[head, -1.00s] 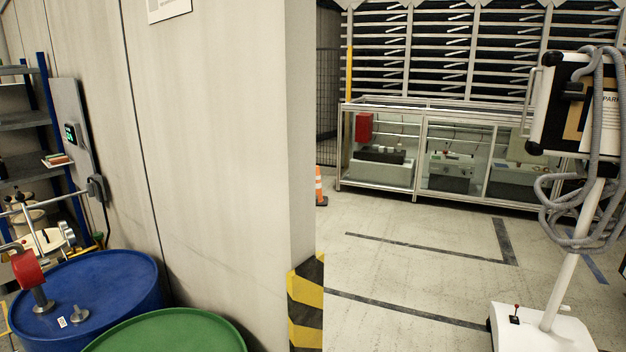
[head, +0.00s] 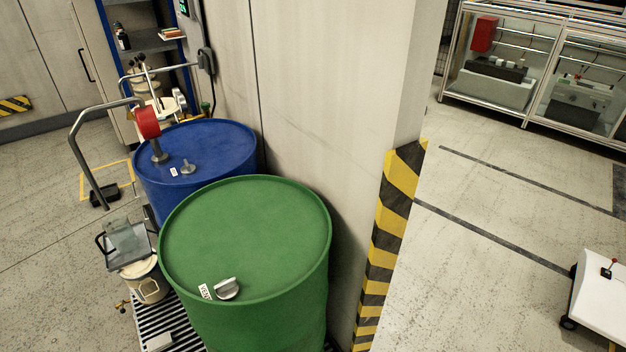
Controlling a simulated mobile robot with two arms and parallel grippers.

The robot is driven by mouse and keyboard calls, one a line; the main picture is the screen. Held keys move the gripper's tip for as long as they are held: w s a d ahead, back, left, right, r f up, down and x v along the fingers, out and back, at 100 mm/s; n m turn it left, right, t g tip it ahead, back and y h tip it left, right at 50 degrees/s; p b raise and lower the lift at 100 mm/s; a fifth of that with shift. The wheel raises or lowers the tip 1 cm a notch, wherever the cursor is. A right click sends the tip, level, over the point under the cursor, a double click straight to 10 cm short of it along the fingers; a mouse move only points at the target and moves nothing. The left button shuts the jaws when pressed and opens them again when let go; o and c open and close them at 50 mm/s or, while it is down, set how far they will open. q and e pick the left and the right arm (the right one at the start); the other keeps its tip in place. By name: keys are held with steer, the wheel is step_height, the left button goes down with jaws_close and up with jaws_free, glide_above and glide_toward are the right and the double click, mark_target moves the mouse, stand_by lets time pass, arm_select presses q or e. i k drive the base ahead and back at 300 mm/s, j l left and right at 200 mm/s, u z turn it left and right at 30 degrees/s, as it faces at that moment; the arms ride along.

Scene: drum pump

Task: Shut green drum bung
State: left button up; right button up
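The green drum (head: 245,235) stands upright in the middle of the head view, beside a wall corner. Its bung (head: 227,288), a grey cap with a raised grip, is on the lid near the front rim. A small white label (head: 205,291) lies just left of it. I cannot tell from here whether the bung is seated tight. Neither of my grippers shows in the view.
A blue drum (head: 212,143) with a red-topped pump (head: 147,122) stands behind, to the left. A bucket (head: 147,280) and grating (head: 160,322) are at the green drum's left. A striped wall corner (head: 388,235) is close on its right. Open floor (head: 480,270) lies further right.

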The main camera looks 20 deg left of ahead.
mark_target(227, 291)
steer(key=u, duration=0.95)
